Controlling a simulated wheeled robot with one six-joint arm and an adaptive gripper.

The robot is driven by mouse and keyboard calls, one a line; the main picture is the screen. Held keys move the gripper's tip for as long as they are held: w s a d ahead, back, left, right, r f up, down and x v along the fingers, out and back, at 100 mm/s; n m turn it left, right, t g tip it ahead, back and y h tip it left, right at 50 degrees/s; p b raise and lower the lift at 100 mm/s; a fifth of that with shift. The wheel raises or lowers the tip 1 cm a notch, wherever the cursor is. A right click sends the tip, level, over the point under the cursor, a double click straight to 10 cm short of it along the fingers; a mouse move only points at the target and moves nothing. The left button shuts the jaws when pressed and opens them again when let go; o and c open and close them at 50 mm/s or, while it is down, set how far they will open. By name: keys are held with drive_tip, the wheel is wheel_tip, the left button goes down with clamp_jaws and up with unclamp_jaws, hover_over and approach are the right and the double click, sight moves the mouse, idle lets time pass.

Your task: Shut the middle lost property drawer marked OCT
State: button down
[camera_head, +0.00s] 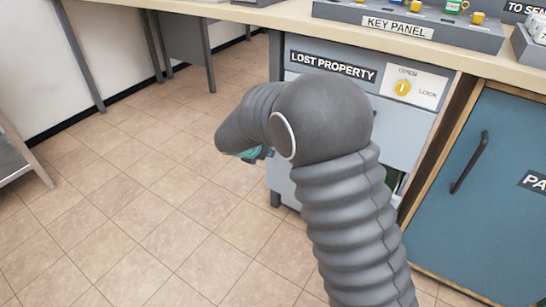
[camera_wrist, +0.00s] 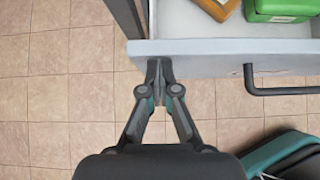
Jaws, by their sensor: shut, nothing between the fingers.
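The grey lost property unit (camera_head: 425,88) stands under the counter, with my arm hiding most of its front. In the wrist view a drawer (camera_wrist: 225,47) is pulled out, its pale front edge running across the picture and a black bar handle (camera_wrist: 285,91) on it. No OCT mark is readable, so I cannot tell which drawer this is. My gripper (camera_wrist: 159,68) is shut and empty, its fingertips at the left end of the drawer front; whether they touch it is unclear. In the head view the gripper is mostly hidden behind my arm.
The open drawer holds a green box (camera_wrist: 282,10) and an orange-yellow item (camera_wrist: 217,7). A yellow knob (camera_head: 402,88) sits between OPEN and LOCK. A blue door (camera_head: 490,190) with a black handle is at right. Tiled floor (camera_head: 130,200) at left is clear.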

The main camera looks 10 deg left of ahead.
drive_tip(key=w+d+p, duration=0.3)
drive_tip(key=w+d, duration=0.1)
drive_tip(key=w, duration=0.7)
drive_tip(key=shift+d+r+p, duration=0.15)
drive_tip(key=shift+d+p, duration=0.2)
drive_tip(key=shift+d, duration=0.15)
